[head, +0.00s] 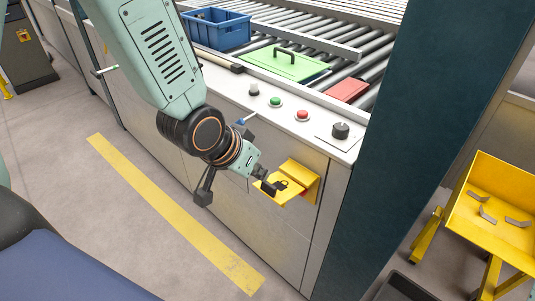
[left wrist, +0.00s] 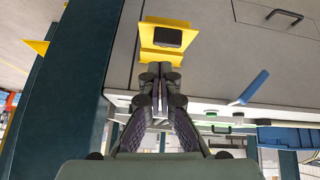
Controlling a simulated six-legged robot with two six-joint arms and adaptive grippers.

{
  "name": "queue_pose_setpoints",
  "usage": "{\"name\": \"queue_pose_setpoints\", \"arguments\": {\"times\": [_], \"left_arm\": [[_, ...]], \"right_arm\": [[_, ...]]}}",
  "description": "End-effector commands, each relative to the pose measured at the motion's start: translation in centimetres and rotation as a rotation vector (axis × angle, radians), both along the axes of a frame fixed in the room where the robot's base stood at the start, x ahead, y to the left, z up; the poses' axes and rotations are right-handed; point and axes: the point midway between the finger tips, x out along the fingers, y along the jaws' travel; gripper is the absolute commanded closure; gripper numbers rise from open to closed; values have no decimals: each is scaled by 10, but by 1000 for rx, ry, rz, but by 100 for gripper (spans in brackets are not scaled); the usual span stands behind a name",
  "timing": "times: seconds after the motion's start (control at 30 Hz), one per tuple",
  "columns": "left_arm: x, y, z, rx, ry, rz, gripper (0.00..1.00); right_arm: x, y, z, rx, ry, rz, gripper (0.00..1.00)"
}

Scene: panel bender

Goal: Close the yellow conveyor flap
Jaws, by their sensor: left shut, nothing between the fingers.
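The yellow conveyor flap (head: 296,178) is on the front panel of the grey machine, below the control buttons. Its lower plate sticks out from the panel. In the left wrist view the yellow flap (left wrist: 149,36) is at the top centre, with a dark rectangular patch on it. My left gripper (head: 268,186) is at the outer left part of the flap, overlapping it in the head view. In the left wrist view my left gripper's fingers (left wrist: 160,70) are together, with nothing between them, and point at the flap. I cannot tell whether they touch it. My right gripper is not in view.
Above the flap, the control ledge has a green button (head: 275,102), a red button (head: 302,115) and a black knob (head: 340,130). A dark teal column (head: 415,130) stands right of the flap. A yellow stand (head: 490,215) is further right.

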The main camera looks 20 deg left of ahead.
Motion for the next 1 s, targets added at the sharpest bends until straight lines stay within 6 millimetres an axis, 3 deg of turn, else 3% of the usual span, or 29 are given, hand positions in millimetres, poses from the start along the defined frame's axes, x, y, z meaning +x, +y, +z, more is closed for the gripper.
{"name": "queue_pose_setpoints", "arguments": {"times": [0.03,0.1,0.2,0.27,0.57,1.0], "left_arm": [[6,0,35,8,-21,-25,100],[8,1,60,27,-26,-59,100],[7,4,82,64,-12,-99,100],[4,7,84,83,8,-114,100],[8,7,63,104,36,-127,100],[44,-7,-5,102,34,-128,100]], "right_arm": [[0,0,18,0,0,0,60],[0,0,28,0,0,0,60],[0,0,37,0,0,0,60],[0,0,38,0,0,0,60],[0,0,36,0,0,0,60],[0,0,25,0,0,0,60]]}}
